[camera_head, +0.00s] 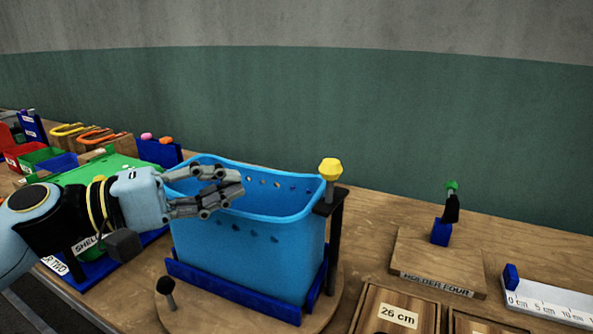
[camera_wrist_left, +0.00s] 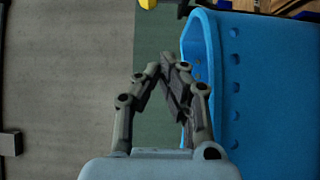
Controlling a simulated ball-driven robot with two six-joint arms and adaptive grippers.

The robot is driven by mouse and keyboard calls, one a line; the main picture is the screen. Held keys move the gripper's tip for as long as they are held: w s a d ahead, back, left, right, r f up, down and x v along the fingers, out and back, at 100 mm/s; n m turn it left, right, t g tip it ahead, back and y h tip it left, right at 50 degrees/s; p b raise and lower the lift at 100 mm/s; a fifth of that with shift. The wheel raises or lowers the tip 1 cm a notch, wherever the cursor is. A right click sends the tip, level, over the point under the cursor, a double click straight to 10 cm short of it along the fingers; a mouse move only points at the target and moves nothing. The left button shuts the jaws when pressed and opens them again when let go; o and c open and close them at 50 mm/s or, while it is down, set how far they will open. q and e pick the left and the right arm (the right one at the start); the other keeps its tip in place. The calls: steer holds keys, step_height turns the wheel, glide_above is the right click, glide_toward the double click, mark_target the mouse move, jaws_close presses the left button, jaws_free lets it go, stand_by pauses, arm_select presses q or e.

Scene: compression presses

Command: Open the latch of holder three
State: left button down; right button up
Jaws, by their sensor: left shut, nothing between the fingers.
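A blue basket (camera_head: 248,250) stands in a dark blue frame (camera_head: 232,291) on a round wooden base. A yellow knob (camera_head: 330,168) sits on top of a black post (camera_head: 334,235) at the basket's right corner. No label reading holder three is legible, so I cannot tell for sure that this is it. My left gripper (camera_head: 238,183) is shut and empty, in front of the basket's upper left part in the head view, left of the yellow knob. In the left wrist view my left gripper (camera_wrist_left: 172,76) shows beside the basket wall (camera_wrist_left: 265,90), with a yellow piece (camera_wrist_left: 147,3) at the top edge. My right gripper is out of view.
A black-tipped lever (camera_head: 167,292) rises at the base's front left. The board labelled holder four (camera_head: 436,264), a ruler block (camera_head: 550,298) and wooden boxes (camera_head: 397,315) lie to the right. Trays and tools crowd the left. Bare table lies behind holder four.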

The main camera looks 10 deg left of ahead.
mark_target(333, 180)
arm_select(q)
steer(key=w+d+p, duration=0.3)
steer(key=d+p, duration=0.1)
steer(key=d, duration=0.5)
steer(key=shift+w+d, duration=0.35)
steer(key=shift+w, duration=0.05)
steer(key=shift+s+d+f+b, duration=0.1)
steer(key=shift+s+d+b, duration=0.35)
steer(key=shift+d, duration=0.25)
